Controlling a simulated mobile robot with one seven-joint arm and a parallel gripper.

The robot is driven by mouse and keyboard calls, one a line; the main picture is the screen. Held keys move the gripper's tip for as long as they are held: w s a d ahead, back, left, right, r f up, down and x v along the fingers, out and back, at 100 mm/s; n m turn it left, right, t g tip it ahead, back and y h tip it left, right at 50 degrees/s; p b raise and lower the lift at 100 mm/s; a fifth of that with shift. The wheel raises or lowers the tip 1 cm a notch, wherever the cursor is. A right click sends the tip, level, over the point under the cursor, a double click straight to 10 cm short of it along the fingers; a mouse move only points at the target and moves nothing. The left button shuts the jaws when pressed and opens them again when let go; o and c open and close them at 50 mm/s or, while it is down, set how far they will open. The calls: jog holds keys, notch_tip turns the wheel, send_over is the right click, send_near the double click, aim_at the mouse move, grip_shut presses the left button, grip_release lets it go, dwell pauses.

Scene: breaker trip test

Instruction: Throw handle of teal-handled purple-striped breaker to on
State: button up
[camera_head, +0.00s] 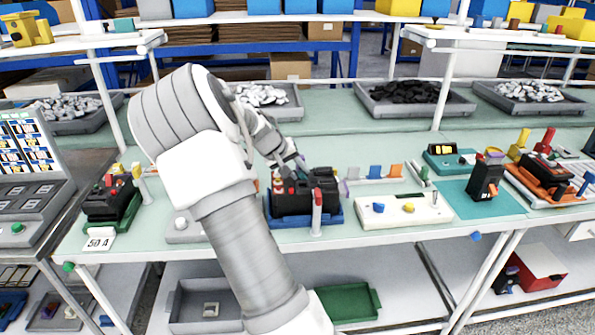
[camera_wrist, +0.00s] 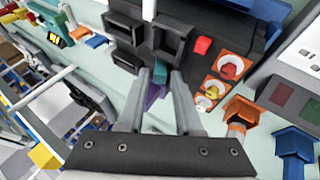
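The black breaker (camera_head: 290,203) stands in a blue tray in the middle of the bench. In the wrist view, its body (camera_wrist: 216,24) fills the top. A small teal handle (camera_wrist: 160,74) shows between my fingertips, with a purple stripe (camera_wrist: 153,95) just below it. My gripper (camera_wrist: 164,72) points at the handle with its two fingers apart, one on each side. I cannot tell whether either finger touches the handle. In the head view, my gripper (camera_head: 290,162) is over the breaker's back left, and my arm hides part of the area.
A white panel (camera_head: 405,209) with knobs stands right of the breaker. A green-and-black unit (camera_head: 112,205) is at the left. A small black device (camera_head: 487,180) sits on a teal mat at the right. Shelf posts rise nearby.

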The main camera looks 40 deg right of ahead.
grip_shut()
jog(key=shift+s+d+r, duration=0.1)
jog(key=shift+d+r, duration=0.05)
jog(key=shift+s+d+r+t+y, duration=0.2)
jog(key=shift+d+t+y, duration=0.2)
jog(key=shift+y, duration=0.3)
jog(key=shift+s+d+r+m+t+y, duration=0.1)
jog(key=shift+s+d+m+t+y, duration=0.3)
jog(key=shift+y, duration=0.4)
jog(key=d+t+y+b, duration=0.1)
jog(key=s+d+m+t+y+b, duration=0.1)
jog(key=y, duration=0.1)
jog(key=shift+d, duration=0.1)
jog(key=y+b, duration=0.1)
jog(key=d+t+y+b, duration=0.1)
jog(key=shift+s+f+b, duration=0.3)
jog(key=shift+s, duration=0.1)
jog(key=shift+s+d+f+m+t+y+b, duration=0.15)
jog(key=shift+d+m+t+y+b, duration=0.2)
jog(key=shift+t+y+b, duration=0.45)
